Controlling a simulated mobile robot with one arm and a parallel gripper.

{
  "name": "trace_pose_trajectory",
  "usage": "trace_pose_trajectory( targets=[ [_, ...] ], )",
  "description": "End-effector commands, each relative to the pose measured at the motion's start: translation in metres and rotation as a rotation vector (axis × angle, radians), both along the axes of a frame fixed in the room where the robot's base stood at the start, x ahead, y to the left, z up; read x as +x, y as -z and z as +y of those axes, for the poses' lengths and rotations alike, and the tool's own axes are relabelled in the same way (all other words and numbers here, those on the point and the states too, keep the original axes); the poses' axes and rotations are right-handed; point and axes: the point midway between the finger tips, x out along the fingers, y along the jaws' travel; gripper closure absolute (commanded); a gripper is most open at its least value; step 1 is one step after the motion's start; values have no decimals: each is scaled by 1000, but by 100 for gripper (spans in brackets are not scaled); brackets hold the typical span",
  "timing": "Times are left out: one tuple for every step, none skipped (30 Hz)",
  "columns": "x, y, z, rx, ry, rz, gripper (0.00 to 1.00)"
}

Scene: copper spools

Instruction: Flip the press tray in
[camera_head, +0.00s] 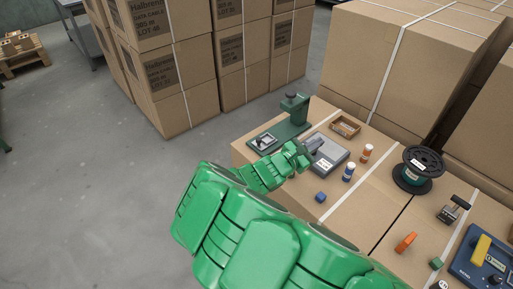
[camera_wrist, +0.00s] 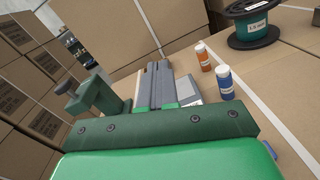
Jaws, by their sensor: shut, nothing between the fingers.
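A small green press (camera_head: 291,112) with a dark knob on top stands near the far left edge of the carton top. A pale plate with a dark part, apparently the press tray (camera_head: 264,141), sits at the left end of its green base. The press also shows at the left of the wrist view (camera_wrist: 98,98). My gripper (camera_head: 316,142) is shut and empty, over or just in front of a grey flat device, to the right of the press. Its grey fingers (camera_wrist: 157,66) lie together in the wrist view. The tray is not clearly visible there.
The grey device (camera_head: 331,157) is partly hidden by my gripper. Around it are a cardboard tray (camera_head: 345,126), orange bottle (camera_head: 367,153), blue bottle (camera_head: 348,172), blue cube (camera_head: 320,197) and wire spool (camera_head: 418,170). Stacked cartons (camera_head: 410,60) rise behind. Open floor lies left.

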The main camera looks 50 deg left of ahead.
Motion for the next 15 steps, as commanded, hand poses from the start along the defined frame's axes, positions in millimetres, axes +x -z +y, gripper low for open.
trace_pose_trajectory(
  targets=[
    [-17,14,20,-33,-56,1,100],
    [-25,20,30,-50,-87,-1,100],
    [-39,29,44,-73,-130,-3,100],
    [-49,36,55,-92,-162,-4,100],
    [-59,43,64,-109,-193,-5,100],
    [-73,53,77,-132,-236,-6,100],
    [-84,61,85,-149,-267,-6,100],
    [-94,68,94,-164,-296,-7,100],
    [-109,76,105,-183,-337,-10,100],
    [-119,82,111,-196,-362,-11,100],
    [-128,88,117,-208,-387,-12,100],
    [-141,95,125,-224,-419,-13,100],
    [-149,101,130,-235,-440,-14,100],
    [-157,106,134,-244,-460,-15,100],
    [-166,111,139,-255,-482,-15,100]
  ],
)
